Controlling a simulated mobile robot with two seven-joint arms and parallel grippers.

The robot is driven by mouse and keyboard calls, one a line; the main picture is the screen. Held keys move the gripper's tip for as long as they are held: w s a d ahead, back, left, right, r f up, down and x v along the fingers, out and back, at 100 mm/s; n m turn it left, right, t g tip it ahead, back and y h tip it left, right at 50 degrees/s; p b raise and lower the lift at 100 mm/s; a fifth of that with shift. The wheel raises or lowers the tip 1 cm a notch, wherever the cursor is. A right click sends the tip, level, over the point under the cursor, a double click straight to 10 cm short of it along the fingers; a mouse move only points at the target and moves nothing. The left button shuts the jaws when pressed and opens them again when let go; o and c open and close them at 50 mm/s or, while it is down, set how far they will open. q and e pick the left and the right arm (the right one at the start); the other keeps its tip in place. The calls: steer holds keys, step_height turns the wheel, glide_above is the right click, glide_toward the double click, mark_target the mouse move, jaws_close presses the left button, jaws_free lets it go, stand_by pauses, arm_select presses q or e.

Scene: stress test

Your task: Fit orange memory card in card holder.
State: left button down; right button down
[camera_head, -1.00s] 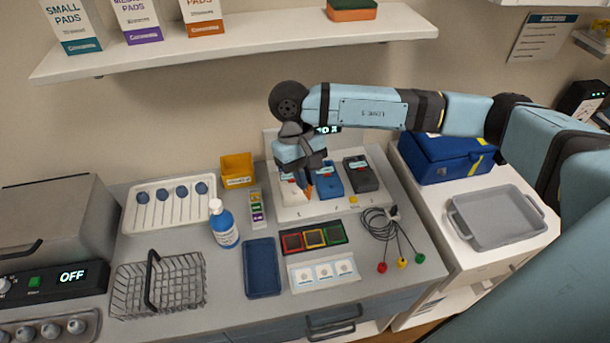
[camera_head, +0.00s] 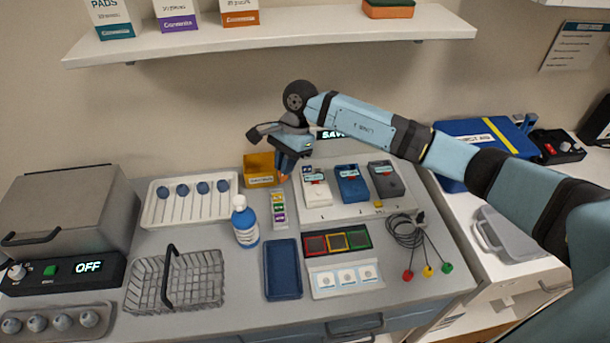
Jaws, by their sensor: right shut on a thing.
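My right gripper (camera_head: 284,168) is shut on a small orange piece, the orange memory card (camera_head: 283,178), of which only a bit shows below the fingers. It points downward, beside the right edge of the yellow bin and just beyond the far end of a narrow pale strip with yellow, green and purple cards, which looks like the card holder (camera_head: 279,222). The card looks held above the counter, apart from the holder; the exact height cannot be told. My left gripper is not in view.
The yellow bin (camera_head: 260,170) stands left of the gripper. A white panel (camera_head: 330,207) with white, blue and dark devices lies right. A blue-white bottle (camera_head: 245,222) stands left of the holder, a blue tray (camera_head: 283,270) nearer. A shelf (camera_head: 300,35) hangs above.

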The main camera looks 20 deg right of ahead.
steer(key=shift+w+a+f+m+t+b, duration=0.1)
steer(key=shift+w+f+m+t+b, duration=0.45)
steer(key=shift+w+f+m, duration=0.65)
steer(key=shift+w+f+m+t+b, duration=0.3)
steer(key=shift+w+f+m+b, duration=0.4)
steer(key=shift+f+m, duration=1)
steer(key=shift+w+a+f+m+t+b, duration=0.1)
steer(key=shift+w+f+m+t+b, duration=0.55)
steer(key=shift+f, duration=1.3)
steer(key=shift+w+f+m, duration=0.1)
steer(key=shift+w+m, duration=0.15)
steer(key=shift+f+b, duration=1.05)
steer(key=shift+b, duration=0.05)
steer(key=c, duration=1.5)
jaws_free()
steer(key=shift+r, duration=0.2)
